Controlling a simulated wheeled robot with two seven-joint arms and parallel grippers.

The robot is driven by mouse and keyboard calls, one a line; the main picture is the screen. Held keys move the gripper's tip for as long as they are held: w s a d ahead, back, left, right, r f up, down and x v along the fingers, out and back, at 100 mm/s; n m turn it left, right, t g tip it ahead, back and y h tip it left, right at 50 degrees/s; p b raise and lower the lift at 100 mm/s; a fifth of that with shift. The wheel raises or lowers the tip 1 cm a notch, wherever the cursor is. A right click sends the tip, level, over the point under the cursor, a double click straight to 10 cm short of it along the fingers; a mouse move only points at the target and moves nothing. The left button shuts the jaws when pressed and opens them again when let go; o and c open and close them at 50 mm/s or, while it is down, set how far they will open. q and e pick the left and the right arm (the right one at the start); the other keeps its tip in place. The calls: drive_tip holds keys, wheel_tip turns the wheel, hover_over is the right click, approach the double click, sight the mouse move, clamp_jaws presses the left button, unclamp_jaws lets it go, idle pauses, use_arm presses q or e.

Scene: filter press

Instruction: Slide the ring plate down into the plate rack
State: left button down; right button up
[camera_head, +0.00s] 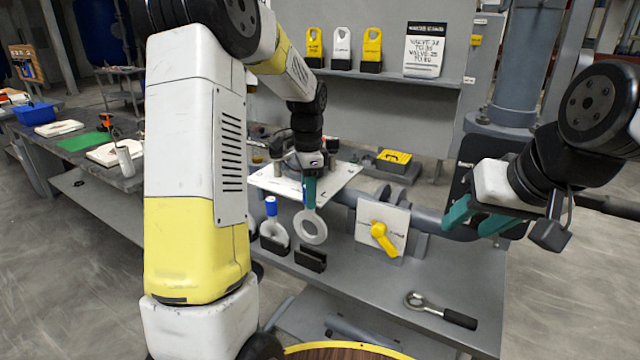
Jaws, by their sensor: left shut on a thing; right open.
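The ring plate (310,230) is a light grey ring on a short handle, hanging ring-down. My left gripper (309,192) is shut on its handle from above. The ring hangs just above a black slotted rack (311,261) on the grey bench, and a gap seems to show between them. A second ring plate (272,231) with a blue handle stands to the left in another black rack (270,247). My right gripper (477,219) is open and empty at the right, its teal fingers apart, well away from the plate.
A valve panel with a yellow lever (383,238) stands right of the rack, in front of a grey pipe. A ratchet wrench (440,309) lies at the bench's front right. A white board (345,177) is behind the ring plate. Tagged plates (342,48) stand on the back shelf.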

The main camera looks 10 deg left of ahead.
sight(309, 212)
use_arm(q)
drive_tip(key=shift+f, duration=3.9)
drive_tip(key=c, duration=1)
unclamp_jaws()
drive_tip(key=shift+r, duration=3.9)
